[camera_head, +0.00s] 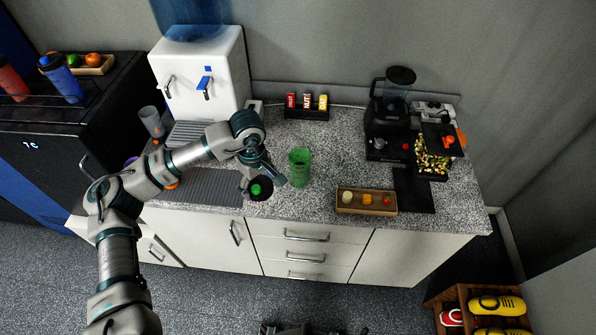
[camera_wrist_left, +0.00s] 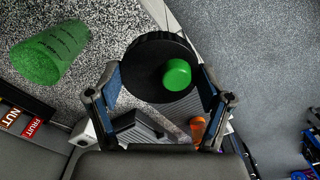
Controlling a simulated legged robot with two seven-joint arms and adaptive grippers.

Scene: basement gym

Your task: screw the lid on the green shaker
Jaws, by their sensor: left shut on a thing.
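The green shaker (camera_head: 300,168) is a translucent green cup. It stands upright on the speckled counter, right of my left gripper. It also shows at the upper left of the left wrist view (camera_wrist_left: 48,55). The lid (camera_head: 258,194) is a round black disc with a green cap; it also fills the middle of the left wrist view (camera_wrist_left: 142,72). My left gripper (camera_head: 262,183) is shut on the lid, a finger on each side (camera_wrist_left: 159,80), near the counter's front edge, apart from the shaker. The shaker's rim shows no lid.
A wooden tray with small food pieces (camera_head: 366,211) lies right of the shaker. A blender (camera_head: 388,125) stands behind it. A rack of labelled bars (camera_head: 307,112) and a white water dispenser (camera_head: 205,85) stand at the back. A dark mat (camera_head: 200,186) lies on the left.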

